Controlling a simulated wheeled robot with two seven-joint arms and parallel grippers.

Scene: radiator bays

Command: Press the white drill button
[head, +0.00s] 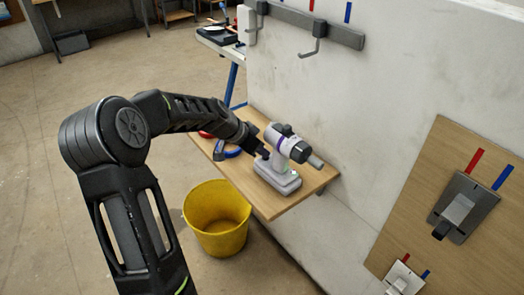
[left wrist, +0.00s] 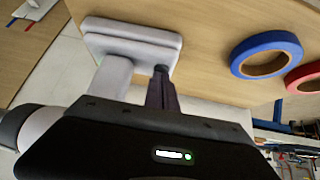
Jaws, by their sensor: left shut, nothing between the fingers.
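The white drill (head: 287,152) with a dark chuck stands upright on its wide base on a wooden shelf (head: 235,178). In the left wrist view the drill's base (left wrist: 135,40) and handle show at the upper left. My left gripper (head: 263,153) is shut and empty, its tip close against the left side of the drill's handle. In the left wrist view its fingers (left wrist: 161,88) point toward the drill beside the handle. I cannot tell whether they touch it. The drill's button is not visible, hidden by the gripper or too small. My right gripper is not in view.
A blue tape roll (left wrist: 266,57) and a red tape roll (left wrist: 305,77) lie on the shelf beside the gripper. A yellow bucket (head: 217,218) stands on the floor below. A pale wall (head: 370,120) rises behind the shelf, with hooks above and a wooden panel (head: 440,190) at right.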

